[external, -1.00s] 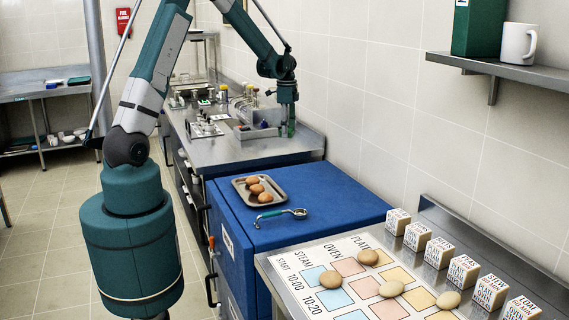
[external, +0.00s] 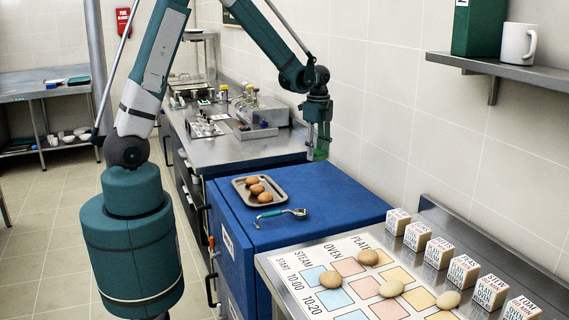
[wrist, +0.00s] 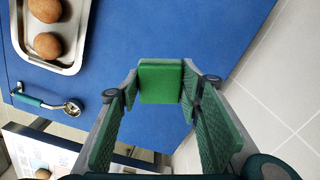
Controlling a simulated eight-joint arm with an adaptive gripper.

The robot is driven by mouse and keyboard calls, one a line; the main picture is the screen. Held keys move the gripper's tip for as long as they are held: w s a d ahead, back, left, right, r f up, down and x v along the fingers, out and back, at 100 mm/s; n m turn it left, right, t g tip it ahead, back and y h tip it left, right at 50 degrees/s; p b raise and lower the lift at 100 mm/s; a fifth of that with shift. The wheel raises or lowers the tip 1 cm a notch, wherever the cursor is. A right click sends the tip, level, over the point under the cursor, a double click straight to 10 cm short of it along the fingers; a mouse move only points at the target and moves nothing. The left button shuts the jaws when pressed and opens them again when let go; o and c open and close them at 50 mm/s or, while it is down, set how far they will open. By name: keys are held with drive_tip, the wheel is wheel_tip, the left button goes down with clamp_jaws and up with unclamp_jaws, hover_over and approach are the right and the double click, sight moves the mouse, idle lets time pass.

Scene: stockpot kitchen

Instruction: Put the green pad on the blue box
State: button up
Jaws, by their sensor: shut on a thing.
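The green pad (wrist: 160,82) is a small square block between my gripper's fingertips in the wrist view. My gripper (external: 318,150) is shut on it and holds it above the back right part of the blue box (external: 335,200). In the external view the pad shows only as a small green patch at the fingertips. The blue top (wrist: 150,30) lies below the pad in the wrist view; I cannot tell the exact height between them.
A metal tray (external: 278,197) with several brown eggs and a green-handled scoop (external: 280,214) lie on the blue box's left part. The box's right part is clear. A tiled wall stands at right. A counter with a printed chart (external: 350,268), stones and lettered cubes is in front.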

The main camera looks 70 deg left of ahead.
drive_tip(key=s+d+m, duration=0.2)
drive_tip(key=d, duration=0.6)
drive_tip(key=s+d+m, duration=0.2)
drive_tip(key=s+d, duration=0.1)
drive_tip(key=d, duration=0.5)
drive_tip(key=shift+s+d+f, duration=0.2)
drive_tip(key=shift+s+f, duration=0.15)
drive_tip(key=shift+f, duration=0.1)
drive_tip(key=shift+f, duration=0.1)
hover_over(322, 205)
drive_tip(key=shift+w+a+f+b, duration=0.1)
drive_tip(key=shift+f+b, duration=0.3)
drive_tip(key=shift+f, duration=2.45)
drive_tip(key=shift+f, duration=2.05)
drive_tip(key=shift+f+b, duration=0.15)
drive_tip(key=shift+b, duration=0.25)
drive_tip(key=o, duration=0.4)
drive_tip(key=shift+c, duration=0.2)
drive_tip(key=o, duration=0.4)
